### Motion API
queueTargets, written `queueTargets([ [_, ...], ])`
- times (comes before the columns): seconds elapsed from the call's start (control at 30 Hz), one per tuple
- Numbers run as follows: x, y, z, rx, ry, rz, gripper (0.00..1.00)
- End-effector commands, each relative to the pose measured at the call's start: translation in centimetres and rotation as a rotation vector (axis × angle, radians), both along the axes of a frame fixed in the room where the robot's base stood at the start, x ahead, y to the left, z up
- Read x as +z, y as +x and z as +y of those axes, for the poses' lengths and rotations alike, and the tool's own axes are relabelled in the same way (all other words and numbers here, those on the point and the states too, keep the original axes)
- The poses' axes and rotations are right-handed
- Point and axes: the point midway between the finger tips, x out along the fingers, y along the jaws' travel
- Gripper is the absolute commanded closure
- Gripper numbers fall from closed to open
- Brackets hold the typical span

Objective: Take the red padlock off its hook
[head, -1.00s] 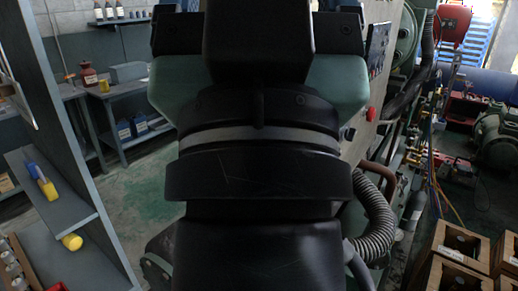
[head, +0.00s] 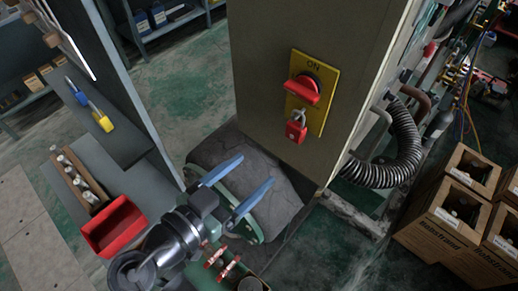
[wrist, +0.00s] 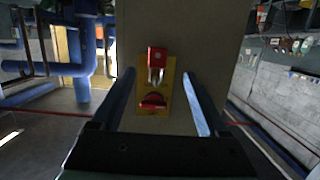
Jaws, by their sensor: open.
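The red padlock (head: 296,127) hangs by its shackle at the lower part of a yellow switch plate (head: 322,110), below a red rotary handle (head: 304,88). The plate is on the front of a beige cabinet. My gripper (head: 256,169) has two blue fingers spread apart and empty, below and to the left of the padlock. In the wrist view the scene is upside down. The padlock (wrist: 157,56) appears between and beyond the open fingertips (wrist: 159,74), apart from both, with the handle (wrist: 153,100) under it.
A blue padlock (head: 76,92) and a yellow padlock (head: 101,119) hang on a grey panel at the left. A red bin (head: 115,227) stands near my arm. Space before the plate looks clear.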

Motion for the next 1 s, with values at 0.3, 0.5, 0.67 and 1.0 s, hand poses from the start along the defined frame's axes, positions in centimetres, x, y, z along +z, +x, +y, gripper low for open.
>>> queueTargets([
  [0.3,0.1,1.9,-1.8,-0.023,-0.006,-0.002,0.22],
  [0.5,0.2,5.7,-4.6,-0.021,-0.007,-0.003,0.22],
  [0.67,-0.3,8.1,-6.2,-0.017,-0.006,-0.004,0.22],
  [1.0,-0.3,9.8,-7.4,-0.015,-0.004,-0.001,0.22],
])
